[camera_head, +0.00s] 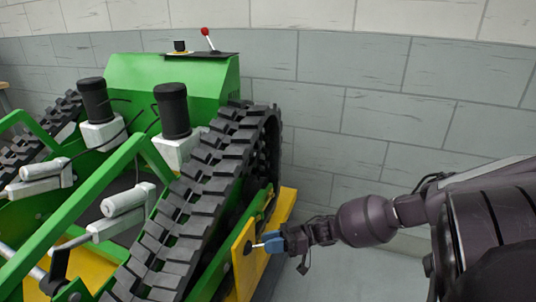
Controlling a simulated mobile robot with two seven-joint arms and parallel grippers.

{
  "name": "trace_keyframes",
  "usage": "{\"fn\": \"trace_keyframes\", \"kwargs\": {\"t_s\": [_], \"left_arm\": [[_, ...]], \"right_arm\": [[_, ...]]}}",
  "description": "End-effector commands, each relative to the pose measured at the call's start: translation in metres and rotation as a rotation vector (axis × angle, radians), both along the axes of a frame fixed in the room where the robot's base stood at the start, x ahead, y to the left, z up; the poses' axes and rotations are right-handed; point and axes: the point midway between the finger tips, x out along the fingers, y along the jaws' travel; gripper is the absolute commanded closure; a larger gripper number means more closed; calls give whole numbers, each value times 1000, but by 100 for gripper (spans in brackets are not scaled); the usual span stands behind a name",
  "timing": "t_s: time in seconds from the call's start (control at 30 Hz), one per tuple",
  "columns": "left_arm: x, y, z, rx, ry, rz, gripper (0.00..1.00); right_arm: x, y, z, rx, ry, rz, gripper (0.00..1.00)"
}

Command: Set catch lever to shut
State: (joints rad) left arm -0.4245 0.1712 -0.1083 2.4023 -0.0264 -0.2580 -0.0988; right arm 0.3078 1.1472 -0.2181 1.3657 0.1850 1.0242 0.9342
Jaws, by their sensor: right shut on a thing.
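The catch lever (272,243) has a blue grip and a thin pale rod. It sticks out to the right from the yellow side panel (242,262), low on the right side of the green tracked carrier (170,80). My right gripper (282,240) comes in from the right and is shut on the lever's blue grip. The fingers are small and dark here and hide part of the grip. The rod looks close to level. My left gripper is not in view.
The carrier's black rubber track (205,185) runs just left of the panel. A red-knobbed stick (208,38) stands on the carrier's top. A grey block wall (390,110) rises behind. Floor shows right of the carrier, below my right arm.

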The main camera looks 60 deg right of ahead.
Motion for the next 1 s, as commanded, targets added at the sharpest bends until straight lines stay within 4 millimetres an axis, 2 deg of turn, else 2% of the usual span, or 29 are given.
{"fn": "trace_keyframes", "kwargs": {"t_s": [0.47, 0.5, 0.63, 1.0], "left_arm": [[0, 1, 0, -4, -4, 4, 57], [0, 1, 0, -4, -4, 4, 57], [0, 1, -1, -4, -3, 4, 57], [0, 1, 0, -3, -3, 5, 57]], "right_arm": [[1, 0, 0, 2, -2, 13, 100], [1, 0, 1, 2, -2, 13, 68], [1, 0, 0, 2, -2, 13, 48], [-3, -4, 0, -1, -1, 11, 47]]}}
